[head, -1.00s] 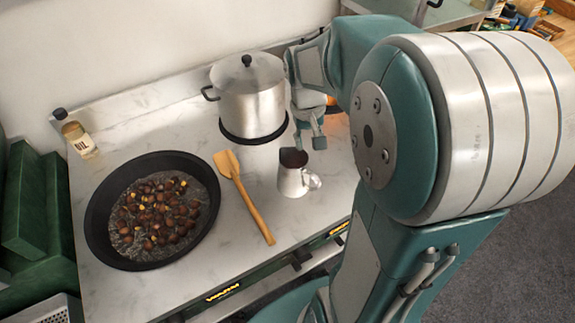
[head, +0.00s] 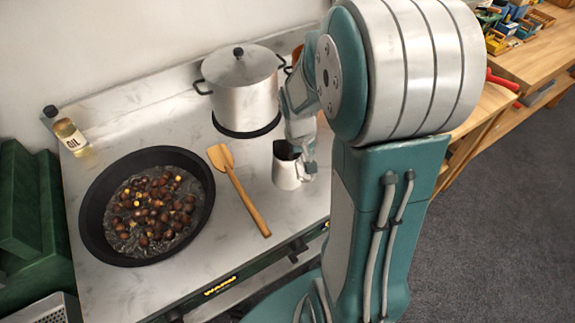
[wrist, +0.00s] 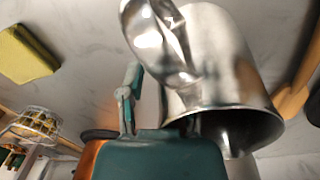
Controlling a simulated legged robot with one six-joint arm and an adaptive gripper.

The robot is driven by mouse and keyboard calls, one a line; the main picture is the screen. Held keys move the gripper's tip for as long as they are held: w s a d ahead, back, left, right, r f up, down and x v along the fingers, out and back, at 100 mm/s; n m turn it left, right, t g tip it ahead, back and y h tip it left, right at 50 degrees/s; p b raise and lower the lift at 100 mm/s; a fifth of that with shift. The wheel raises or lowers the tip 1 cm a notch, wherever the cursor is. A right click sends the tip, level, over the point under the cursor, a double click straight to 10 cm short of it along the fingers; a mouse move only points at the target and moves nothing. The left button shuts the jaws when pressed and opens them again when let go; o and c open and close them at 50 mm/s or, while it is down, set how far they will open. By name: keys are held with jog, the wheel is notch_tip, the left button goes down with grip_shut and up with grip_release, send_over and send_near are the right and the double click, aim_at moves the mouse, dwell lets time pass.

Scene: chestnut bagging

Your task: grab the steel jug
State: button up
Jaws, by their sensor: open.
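The steel jug (head: 284,172) stands upright on the marble counter, right of the wooden spatula. In the wrist view the jug (wrist: 225,65) is large and close, with its dark open mouth toward the bottom and its handle (wrist: 150,40) at upper middle. My gripper (head: 303,158) is at the jug's rim and handle side, partly covering it. In the wrist view one teal finger (wrist: 127,105) shows left of the handle. The other finger is mostly hidden by the jug. The gripper is open; I cannot tell whether it touches the jug.
A lidded steel pot (head: 240,92) stands just behind the jug. The wooden spatula (head: 240,195) and a black pan (head: 95,215) of chestnuts lie to the left. A yellow-green block (wrist: 25,55) and wire basket (wrist: 36,124) show in the wrist view.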

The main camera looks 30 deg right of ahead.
grip_shut()
jog(key=shift+r, duration=0.15)
jog(key=shift+w+r, duration=0.1)
jog(key=shift+r, duration=0.55)
jog(key=s+r, duration=0.1)
jog(key=r, duration=0.1)
jog(key=s+r, duration=0.2)
jog(key=s+a+r, duration=0.1)
jog(key=r, duration=0.2)
jog(key=shift+s, duration=0.3)
jog(key=s+a+r, duration=0.2)
jog(key=s+r, duration=0.2)
jog(key=s, duration=0.5)
jog(key=shift+r, duration=0.25)
